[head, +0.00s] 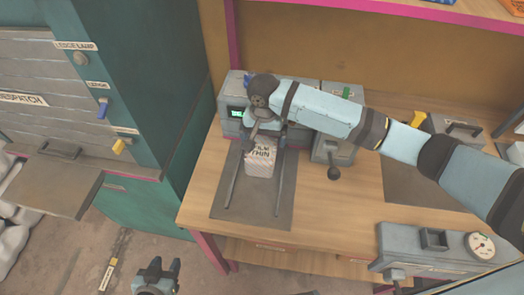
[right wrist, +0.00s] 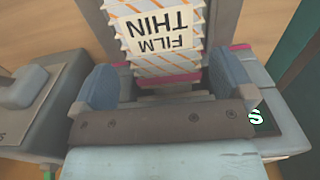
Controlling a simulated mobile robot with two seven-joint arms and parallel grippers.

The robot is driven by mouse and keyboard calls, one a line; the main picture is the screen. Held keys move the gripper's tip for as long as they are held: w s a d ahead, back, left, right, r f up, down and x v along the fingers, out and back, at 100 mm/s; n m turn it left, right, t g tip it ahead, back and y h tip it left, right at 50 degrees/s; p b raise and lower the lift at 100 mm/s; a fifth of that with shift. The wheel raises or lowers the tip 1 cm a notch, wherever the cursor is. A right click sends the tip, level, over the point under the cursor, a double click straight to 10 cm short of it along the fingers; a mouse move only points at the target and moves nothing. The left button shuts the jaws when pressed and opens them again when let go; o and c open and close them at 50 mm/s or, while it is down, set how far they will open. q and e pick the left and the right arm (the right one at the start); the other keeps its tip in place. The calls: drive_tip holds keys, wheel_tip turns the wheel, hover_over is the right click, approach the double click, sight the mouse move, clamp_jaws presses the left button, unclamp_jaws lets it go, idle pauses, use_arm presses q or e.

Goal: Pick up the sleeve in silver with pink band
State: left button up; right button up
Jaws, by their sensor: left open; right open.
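The sleeve (head: 261,162) stands on the grey plate in front of the grey machine, between two rails. In the right wrist view the sleeve (right wrist: 148,62) is silver-white with slanted orange stripes, a "FILM THIN" label and a pink band at its end. My right gripper (head: 264,132) is open over the machine side of the sleeve. In the right wrist view my right gripper's (right wrist: 165,85) two blue-grey fingers are spread on either side of the banded end; I cannot tell whether they touch it. My left gripper (head: 158,272) is open and empty, low at the bottom edge, away from the table.
The grey machine (head: 236,88) with a green display stands right behind the sleeve, and a lever with a dark knob (head: 334,173) stands to the right. A gauge unit (head: 445,247) is at front right. A teal cabinet (head: 165,110) stands left. Bare tabletop (head: 335,210) lies right of the plate.

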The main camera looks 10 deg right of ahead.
sight(262, 146)
drive_tip(key=shift+a+f, duration=0.15)
drive_tip(key=shift+f, duration=2.55)
drive_tip(key=c, duration=1)
drive_tip(key=shift+o, duration=0.2)
drive_tip(key=shift+r, duration=0.1)
drive_tip(key=shift+s+a+r, duration=0.2)
drive_tip(key=shift+s+r, duration=0.1)
drive_tip(key=shift+r, duration=0.05)
drive_tip(key=s+a+r, duration=0.5)
drive_tip(key=s+r, duration=0.2)
drive_tip(key=s, duration=0.5)
drive_tip(key=shift+s, duration=0.15)
